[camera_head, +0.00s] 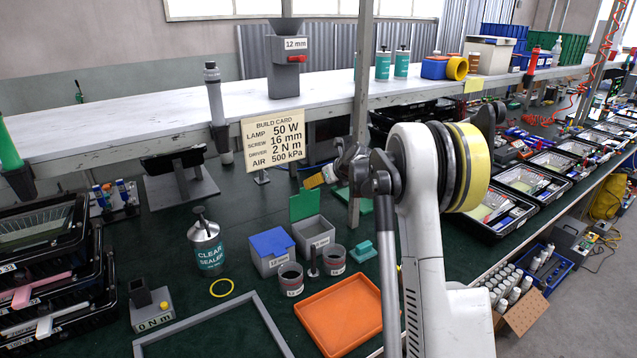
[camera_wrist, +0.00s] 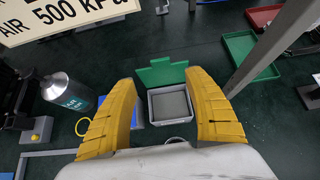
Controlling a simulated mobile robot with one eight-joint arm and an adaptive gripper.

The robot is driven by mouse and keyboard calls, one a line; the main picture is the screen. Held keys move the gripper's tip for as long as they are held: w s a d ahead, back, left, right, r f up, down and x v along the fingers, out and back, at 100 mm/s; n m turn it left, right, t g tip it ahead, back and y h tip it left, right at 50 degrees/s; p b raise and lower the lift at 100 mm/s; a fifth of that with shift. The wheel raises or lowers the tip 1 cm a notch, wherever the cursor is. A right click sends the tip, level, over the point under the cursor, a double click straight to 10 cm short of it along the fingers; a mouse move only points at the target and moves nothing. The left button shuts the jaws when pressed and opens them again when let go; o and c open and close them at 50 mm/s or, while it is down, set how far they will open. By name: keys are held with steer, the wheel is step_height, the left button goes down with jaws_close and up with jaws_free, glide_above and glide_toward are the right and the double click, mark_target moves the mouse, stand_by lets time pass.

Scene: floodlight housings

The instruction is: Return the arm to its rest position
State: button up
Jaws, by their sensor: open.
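My arm (camera_head: 425,220) is raised over the green bench, in front of a metal post in the head view. In the wrist view my gripper (camera_wrist: 160,82) has its two yellow fingers spread wide with nothing between them. Past the fingertips, a grey box with an open green lid (camera_wrist: 161,73) stands lower down on the bench. The same green-lidded box (camera_head: 313,234) shows in the head view, left of my arm.
A metal post (camera_wrist: 270,45) rises close to the right of my gripper. A clear sealer can (camera_head: 207,243), a blue-lidded box (camera_head: 271,250) and an orange tray (camera_head: 341,315) stand on the bench. Stacked black trays fill the left.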

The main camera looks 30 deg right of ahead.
steer(key=s+a+r+n+g, duration=0.1)
steer(key=s+a+r+n, duration=0.4)
steer(key=s+a+n, duration=0.4)
steer(key=s+a+r+n+g, duration=0.1)
steer(key=s+a+r+n, duration=0.4)
steer(key=s+a+n, duration=0.45)
steer(key=s+a+f+n, duration=0.2)
steer(key=s+n, duration=0.3)
steer(key=s, duration=0.3)
steer(key=s+a+f+n+g+b, duration=0.1)
steer(key=s+a+f+n, duration=0.2)
steer(key=s, duration=0.6)
steer(key=s+a+f+n, duration=0.2)
steer(key=s+a+n, duration=0.4)
steer(key=s+n, duration=0.2)
steer(key=shift+s+f+n, duration=0.3)
steer(key=shift+f+n, duration=0.1)
steer(key=shift+n, duration=0.15)
